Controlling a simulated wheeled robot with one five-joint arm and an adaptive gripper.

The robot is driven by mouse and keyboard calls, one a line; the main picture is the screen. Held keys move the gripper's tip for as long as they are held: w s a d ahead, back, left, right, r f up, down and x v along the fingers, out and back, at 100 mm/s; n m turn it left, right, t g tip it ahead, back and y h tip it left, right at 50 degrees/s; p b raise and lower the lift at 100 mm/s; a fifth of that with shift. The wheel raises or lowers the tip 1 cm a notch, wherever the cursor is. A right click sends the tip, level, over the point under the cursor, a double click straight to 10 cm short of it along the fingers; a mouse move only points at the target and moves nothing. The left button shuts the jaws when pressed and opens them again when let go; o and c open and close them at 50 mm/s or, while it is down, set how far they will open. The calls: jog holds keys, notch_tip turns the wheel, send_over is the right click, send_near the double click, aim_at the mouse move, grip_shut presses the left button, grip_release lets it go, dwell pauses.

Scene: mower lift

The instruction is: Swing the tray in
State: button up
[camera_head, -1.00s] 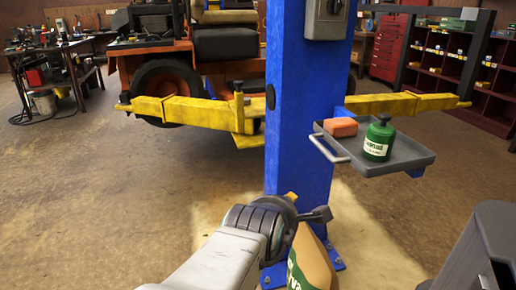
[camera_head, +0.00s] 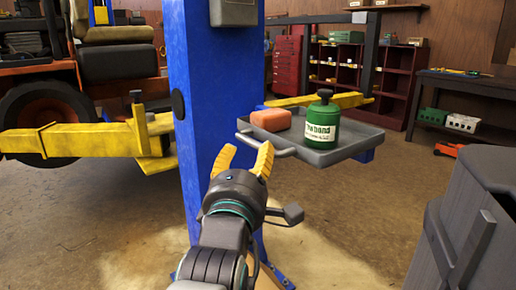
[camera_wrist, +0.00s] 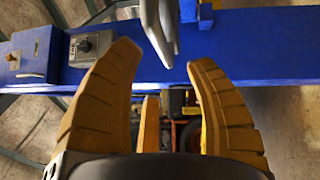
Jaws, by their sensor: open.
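The grey tray (camera_head: 362,135) sticks out to the right of the blue post (camera_head: 195,85). Its pale bar handle (camera_head: 283,153) runs along the near left edge. An orange block and a green bottle stand on it. My gripper (camera_head: 248,156) is open, its yellow fingers pointing up just in front of the handle; the right finger overlaps it in the head view. In the wrist view my gripper (camera_wrist: 162,62) has a pale grey bar, probably the handle (camera_wrist: 158,28), between and beyond its fingertips. I see no contact.
The orange block (camera_head: 270,120) and green bottle (camera_head: 321,125) are loose on the tray. A yellow lift arm (camera_head: 75,138) extends left by an orange mower (camera_head: 40,80). A dark grey bin-like object (camera_head: 480,210) stands at right front. Floor right of the post is open.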

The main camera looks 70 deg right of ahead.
aim_at(254, 144)
jog(key=shift+f+b+x, duration=0.1)
jog(key=shift+b+x, duration=0.85)
jog(key=shift+x, duration=0.2)
jog(key=shift+f+b+x, duration=0.15)
jog(key=shift+b+x, duration=0.8)
jog(key=shift+x, duration=0.2)
jog(key=shift+r+x, duration=0.2)
jog(key=shift+x, duration=1.05)
jog(key=shift+c, duration=0.3)
grip_shut()
